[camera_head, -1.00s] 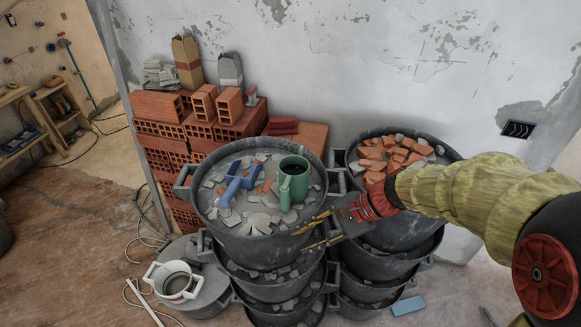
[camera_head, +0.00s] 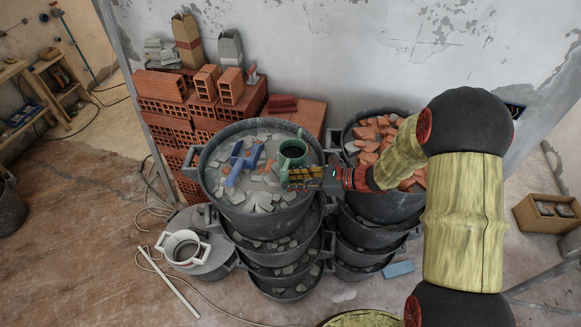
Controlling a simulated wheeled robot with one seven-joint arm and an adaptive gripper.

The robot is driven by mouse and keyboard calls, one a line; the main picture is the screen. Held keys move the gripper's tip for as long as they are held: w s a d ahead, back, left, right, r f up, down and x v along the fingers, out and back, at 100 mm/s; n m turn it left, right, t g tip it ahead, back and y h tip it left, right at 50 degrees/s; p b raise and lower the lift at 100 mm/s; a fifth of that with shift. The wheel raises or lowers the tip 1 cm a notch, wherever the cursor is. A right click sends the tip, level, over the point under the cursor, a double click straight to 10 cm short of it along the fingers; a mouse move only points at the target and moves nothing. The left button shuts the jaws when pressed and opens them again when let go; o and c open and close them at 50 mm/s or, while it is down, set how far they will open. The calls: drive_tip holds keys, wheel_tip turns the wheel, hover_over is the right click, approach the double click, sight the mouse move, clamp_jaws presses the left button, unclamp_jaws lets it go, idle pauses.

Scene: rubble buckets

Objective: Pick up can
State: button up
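The green can (camera_head: 293,156), a mug-like vessel with a dark open top, stands upright on the grey rubble in the top left bucket (camera_head: 215,192). A blue object (camera_head: 241,165) lies on the rubble to its left. My gripper (camera_head: 293,177) reaches in from the right, with its yellow fingers at the front lower side of the can. The fingers overlap the can's lower part in the picture. I cannot tell whether they touch it or how far apart they are.
A second bucket stack with orange brick pieces (camera_head: 371,135) stands to the right. Red hollow bricks (camera_head: 170,105) are piled behind on the left. A white pot (camera_head: 184,248) sits on a grey lid at the lower left. A blue block (camera_head: 398,269) lies on the floor.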

drive_tip(key=shift+x, duration=1.5)
drive_tip(key=shift+r, duration=0.1)
drive_tip(key=shift+c, duration=1.4)
clamp_jaws()
drive_tip(key=shift+w, duration=0.1)
